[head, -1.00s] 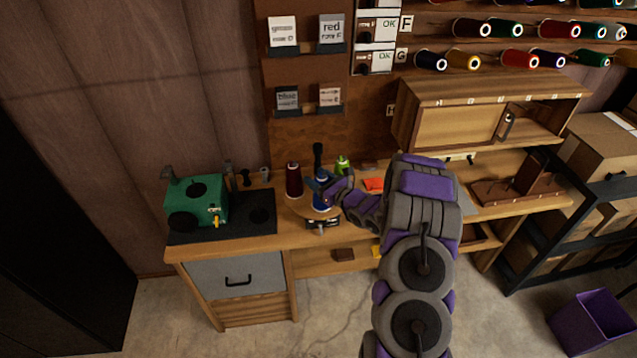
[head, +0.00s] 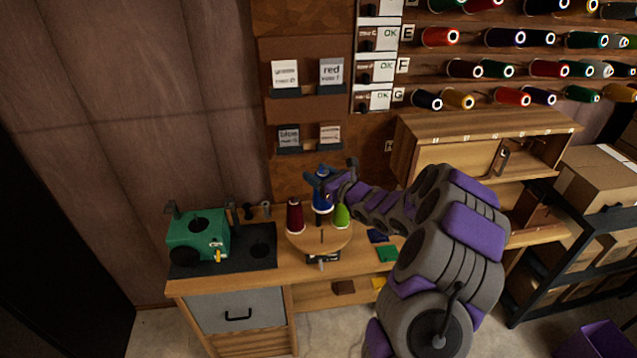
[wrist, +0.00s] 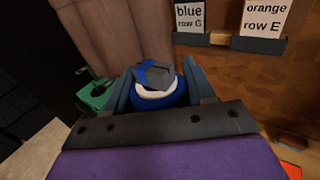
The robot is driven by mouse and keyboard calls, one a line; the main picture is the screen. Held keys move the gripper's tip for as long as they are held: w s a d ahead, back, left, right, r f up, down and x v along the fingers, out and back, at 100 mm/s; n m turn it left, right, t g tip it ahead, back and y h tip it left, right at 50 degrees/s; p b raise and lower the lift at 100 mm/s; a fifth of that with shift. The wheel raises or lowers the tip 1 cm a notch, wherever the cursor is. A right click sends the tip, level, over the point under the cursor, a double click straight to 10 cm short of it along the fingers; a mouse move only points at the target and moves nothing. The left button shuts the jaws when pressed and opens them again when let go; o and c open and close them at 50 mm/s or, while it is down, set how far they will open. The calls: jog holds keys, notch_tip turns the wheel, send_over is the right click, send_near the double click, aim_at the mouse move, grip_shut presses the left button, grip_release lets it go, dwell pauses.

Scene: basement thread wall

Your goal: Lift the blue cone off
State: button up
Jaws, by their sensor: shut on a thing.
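The blue cone (head: 322,203) is between the fingers of my gripper (head: 324,180), above the round wooden stand (head: 318,243). A dark upright peg (head: 321,236) shows below it on the stand. I cannot tell exactly how large the gap under the cone is. In the wrist view, the blue cone (wrist: 162,97) with a pale ring sits between both fingers of my gripper (wrist: 157,88), which are shut on it. A dark red cone (head: 295,216) stands at the stand's left, and a green cone (head: 341,216) at its right.
A green machine (head: 197,236) sits on a black mat (head: 255,258) at left. Small coloured pieces, including a green one (head: 388,254), lie right of the stand. A wooden cabinet (head: 455,150) stands at right, with spool racks above. Label cards (head: 331,72) hang on the wall behind.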

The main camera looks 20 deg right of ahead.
jog(key=shift+r, duration=0.35)
jog(key=shift+r+p, duration=1.3)
jog(key=shift+r, duration=0.65)
